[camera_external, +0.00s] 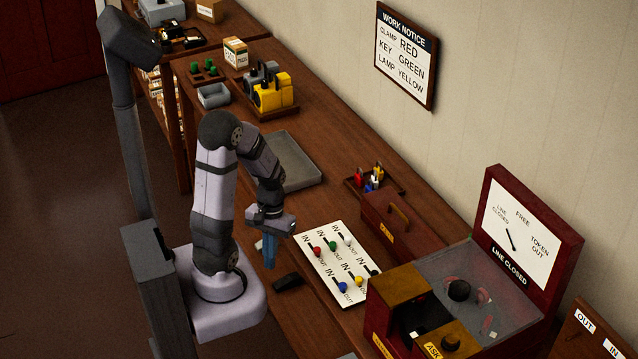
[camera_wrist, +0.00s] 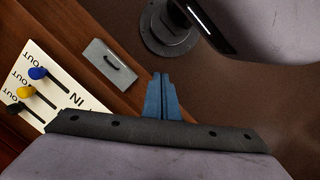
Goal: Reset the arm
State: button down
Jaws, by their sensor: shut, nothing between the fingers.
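My gripper (camera_external: 269,262) has its blue fingers pointing down, close together and empty, above the bench to the left of the white lever board. In the wrist view my gripper (camera_wrist: 161,80) shows the fingers side by side. My arm is folded over the bench's near edge. The white lever board (camera_external: 324,268) has IN and OUT labels and slots with red, green, white, blue, yellow and dark knobs. In the wrist view part of the lever board (camera_wrist: 65,82) shows the blue, yellow and black knobs near their OUT labels.
A red cabinet (camera_external: 378,319) with a LINE CLOSED dial panel (camera_external: 514,232) stands at right. A red toolbox (camera_external: 391,227) is behind the board. A grey tray (camera_external: 291,160) lies farther back. A work notice (camera_external: 405,55) hangs on the wall.

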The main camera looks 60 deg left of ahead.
jog(key=w+d+r+m, duration=0.2)
jog(key=d+m, duration=0.1)
jog(key=d, duration=0.3)
jog(key=w+d+r+m+t+y, duration=0.1)
jog(key=w+d+r+m, duration=0.1)
jog(key=d+m, duration=0.2)
jog(key=shift+w+d+m, duration=0.25)
jog(key=shift+d+m, duration=0.05)
jog(key=shift+d, duration=0.65)
jog(key=shift+r, duration=0.1)
